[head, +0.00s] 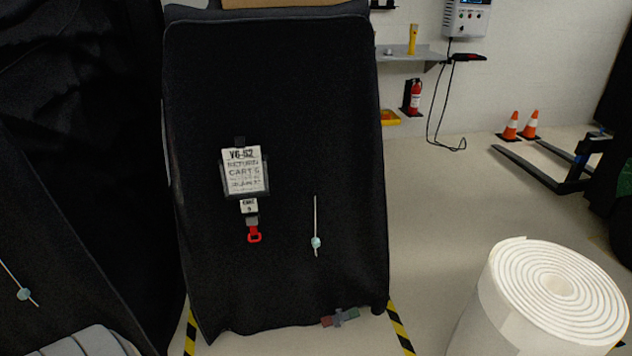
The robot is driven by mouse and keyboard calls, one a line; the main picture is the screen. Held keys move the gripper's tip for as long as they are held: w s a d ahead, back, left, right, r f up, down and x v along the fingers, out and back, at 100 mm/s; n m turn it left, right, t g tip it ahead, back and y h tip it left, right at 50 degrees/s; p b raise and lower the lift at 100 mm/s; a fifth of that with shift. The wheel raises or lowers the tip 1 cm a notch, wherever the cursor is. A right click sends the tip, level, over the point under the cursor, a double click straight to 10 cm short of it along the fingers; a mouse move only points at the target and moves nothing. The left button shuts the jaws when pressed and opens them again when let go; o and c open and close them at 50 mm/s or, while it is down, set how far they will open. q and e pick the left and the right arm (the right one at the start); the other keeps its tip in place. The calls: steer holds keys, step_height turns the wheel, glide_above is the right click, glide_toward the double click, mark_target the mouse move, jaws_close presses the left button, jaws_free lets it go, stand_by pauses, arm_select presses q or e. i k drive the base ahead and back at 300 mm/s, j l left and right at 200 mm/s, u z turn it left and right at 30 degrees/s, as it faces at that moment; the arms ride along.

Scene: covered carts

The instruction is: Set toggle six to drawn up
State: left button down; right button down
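A black covered cart (285,120) stands in the middle of the head view. A thin pale cord (315,215) hangs down the right part of its front, with a light blue toggle (316,242) near the cord's lower end. A second light blue toggle (24,294) sits on a slanted cord on another black cover (60,260) at the left edge. I see no readable number on either toggle, so I cannot tell which is six. Neither of my grippers is in view.
A sign (243,170) and a red hook (254,235) hang on the middle cover. A large white roll (480,325) stands at the lower right. Yellow-black floor tape (401,330) flanks the cart. Cones (511,126) and a forked frame (570,180) stand farther back; floor between is clear.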

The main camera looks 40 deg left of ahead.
mark_target(315, 242)
steer(key=k+j+u, duration=0.1)
steer(key=u, duration=1)
